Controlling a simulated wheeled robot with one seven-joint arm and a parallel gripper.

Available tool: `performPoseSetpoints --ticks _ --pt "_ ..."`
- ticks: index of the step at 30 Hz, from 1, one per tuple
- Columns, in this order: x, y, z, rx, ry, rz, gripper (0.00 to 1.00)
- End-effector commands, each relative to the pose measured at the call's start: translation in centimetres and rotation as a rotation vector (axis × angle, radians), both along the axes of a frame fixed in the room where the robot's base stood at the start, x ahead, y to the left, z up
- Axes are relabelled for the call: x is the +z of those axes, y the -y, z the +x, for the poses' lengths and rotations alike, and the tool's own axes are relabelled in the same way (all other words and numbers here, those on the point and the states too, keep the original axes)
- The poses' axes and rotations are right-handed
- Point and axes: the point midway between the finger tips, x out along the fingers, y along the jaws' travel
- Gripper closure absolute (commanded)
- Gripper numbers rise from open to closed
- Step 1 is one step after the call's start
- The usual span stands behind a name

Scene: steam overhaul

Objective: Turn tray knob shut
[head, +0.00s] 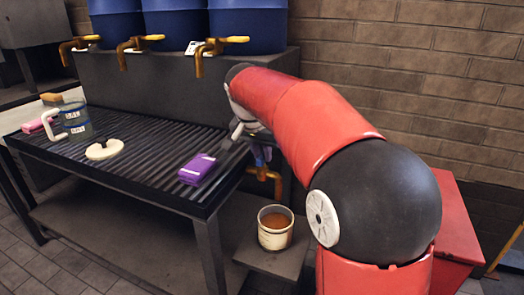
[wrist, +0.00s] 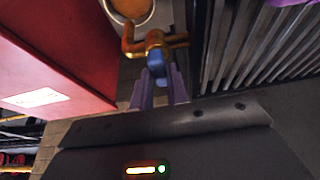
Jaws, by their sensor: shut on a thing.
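The tray tap (head: 264,174) is a brass pipe at the right end of the slatted metal tray (head: 142,176). In the wrist view the brass tap (wrist: 133,47) bends out over a cup, and its blue knob (wrist: 157,66) sits between my fingers. My gripper (wrist: 159,88) is shut on the blue knob. In the head view my gripper (head: 262,155) is at the tray's right edge, partly hidden by my red arm. I cannot tell how far the knob is turned.
A cup of brown liquid (head: 276,239) stands on a low stand below the tap. A purple block (head: 197,168), a white curved piece (head: 104,150) and a glass mug (head: 76,120) are on the tray. Blue barrels (head: 176,22) with brass taps stand behind. A red cabinet (head: 455,217) is at right.

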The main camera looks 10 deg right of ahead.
Motion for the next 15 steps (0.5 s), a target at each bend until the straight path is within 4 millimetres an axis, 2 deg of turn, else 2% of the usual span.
performPoseSetpoints --ticks 9,10,15 --pt "0.03 -0.01 0.00 -0.003 0.001 0.001 1.00" --pt "0.03 -0.01 0.00 -0.003 0.001 0.001 0.82" --pt "0.02 -0.01 0.00 -0.002 0.000 0.001 0.62"
